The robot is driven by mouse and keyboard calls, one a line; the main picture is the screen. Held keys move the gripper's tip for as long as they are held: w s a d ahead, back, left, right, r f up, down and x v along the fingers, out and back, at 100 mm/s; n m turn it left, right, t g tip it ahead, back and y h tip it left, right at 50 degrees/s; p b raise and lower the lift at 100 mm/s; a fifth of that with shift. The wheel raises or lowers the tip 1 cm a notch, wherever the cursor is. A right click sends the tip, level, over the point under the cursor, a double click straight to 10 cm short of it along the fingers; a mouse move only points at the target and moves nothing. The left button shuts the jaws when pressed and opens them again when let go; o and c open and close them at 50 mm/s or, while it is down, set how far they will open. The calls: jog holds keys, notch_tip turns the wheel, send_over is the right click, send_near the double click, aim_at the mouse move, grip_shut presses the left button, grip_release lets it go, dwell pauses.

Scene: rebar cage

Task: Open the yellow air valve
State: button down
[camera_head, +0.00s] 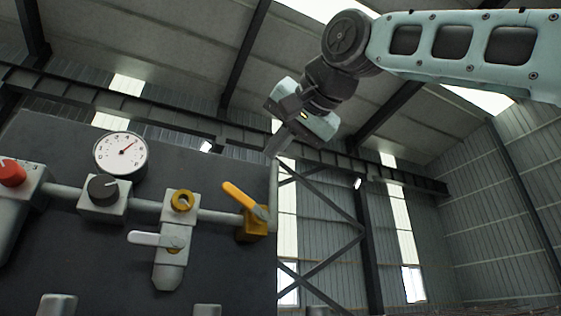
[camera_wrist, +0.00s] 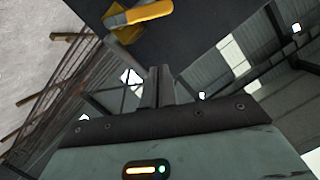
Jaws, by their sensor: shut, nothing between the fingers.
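The yellow air valve (camera_head: 252,222) sits at the right end of the pipe on the dark panel. Its orange-yellow lever (camera_head: 240,196) slants from upper left down to the valve body. In the wrist view the lever (camera_wrist: 142,15) shows near the top, with part of the valve body (camera_wrist: 127,35) below it. My gripper (camera_head: 277,147) is above and to the right of the valve, apart from it. In the wrist view its fingers (camera_wrist: 161,75) are together, with nothing between them and the lever beyond their tips.
The dark panel (camera_head: 90,240) also carries a pressure gauge (camera_head: 120,153), a red knob (camera_head: 12,173), a black knob (camera_head: 102,189), a yellow ring fitting (camera_head: 183,201) and a white lever (camera_head: 152,239). Steel bracing (camera_head: 325,205) stands behind. The space right of the panel looks open.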

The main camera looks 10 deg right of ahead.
aim_at(233, 196)
jog(key=w+a+f+p, duration=0.1)
jog(key=w+a+f, duration=0.3)
jog(key=shift+w+f+p, duration=0.2)
jog(key=shift+f+p, duration=0.1)
jog(key=shift+f, duration=0.05)
jog(key=shift+a+f+n, duration=0.25)
jog(key=shift+a+n, duration=0.1)
jog(key=shift+n, duration=0.15)
dwell(0.5)
jog(key=shift+s+a+f+n+h+b, duration=0.15)
jog(key=shift+a+f+n+h+b, duration=0.25)
jog(key=shift+n, duration=0.55)
jog(key=shift+s+a+f+n+h+b, duration=0.15)
jog(key=shift+a+f+n+h, duration=0.4)
jog(key=shift+n, duration=0.4)
jog(key=shift+d+f, duration=0.1)
jog(key=shift+d, duration=0.05)
